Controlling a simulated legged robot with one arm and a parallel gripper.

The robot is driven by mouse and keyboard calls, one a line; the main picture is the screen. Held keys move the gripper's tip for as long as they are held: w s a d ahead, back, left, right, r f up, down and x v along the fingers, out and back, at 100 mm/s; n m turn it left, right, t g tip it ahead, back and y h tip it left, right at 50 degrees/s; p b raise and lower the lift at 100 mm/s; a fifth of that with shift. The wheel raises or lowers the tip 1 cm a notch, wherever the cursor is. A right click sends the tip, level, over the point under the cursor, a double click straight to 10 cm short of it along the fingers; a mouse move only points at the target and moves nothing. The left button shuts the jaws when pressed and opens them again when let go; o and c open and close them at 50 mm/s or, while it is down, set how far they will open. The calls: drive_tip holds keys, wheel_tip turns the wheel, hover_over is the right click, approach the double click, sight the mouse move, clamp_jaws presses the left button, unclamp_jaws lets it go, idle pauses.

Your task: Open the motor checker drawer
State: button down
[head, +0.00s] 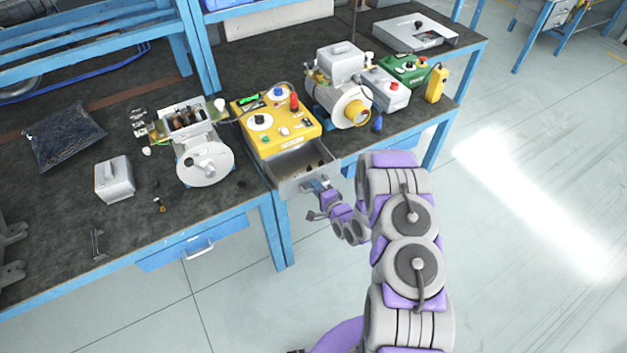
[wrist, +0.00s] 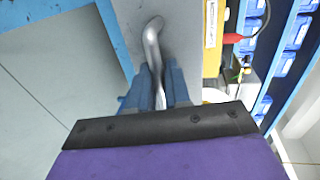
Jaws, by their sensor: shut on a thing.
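The motor checker is a yellow box (head: 277,120) on the dark bench, with a red knob and several small controls on its top. Its grey drawer (head: 302,166) stands out from under the box's front, and its inside shows. My gripper (head: 318,186) is at the drawer's front in the head view. In the wrist view, the blue fingers of my gripper (wrist: 158,90) are shut on a bent metal handle (wrist: 152,42) on the grey drawer front (wrist: 180,35). Whatever lies in the drawer is too small to make out.
A blue bench drawer (head: 193,246) is shut below the bench top. A blue bench leg (head: 279,232) is close to my arm. The floor at right is clear.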

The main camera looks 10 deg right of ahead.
drive_tip(key=shift+s+a+f, duration=0.15)
drive_tip(key=shift+s+f, duration=0.05)
drive_tip(key=shift+s, duration=0.2)
drive_tip(key=c, duration=1.3)
unclamp_jaws()
drive_tip(key=shift+c, duration=0.2)
drive_tip(key=shift+w, duration=0.1)
drive_tip(key=shift+r, duration=0.1)
drive_tip(key=p+v, duration=0.2)
drive_tip(key=v, duration=1.5)
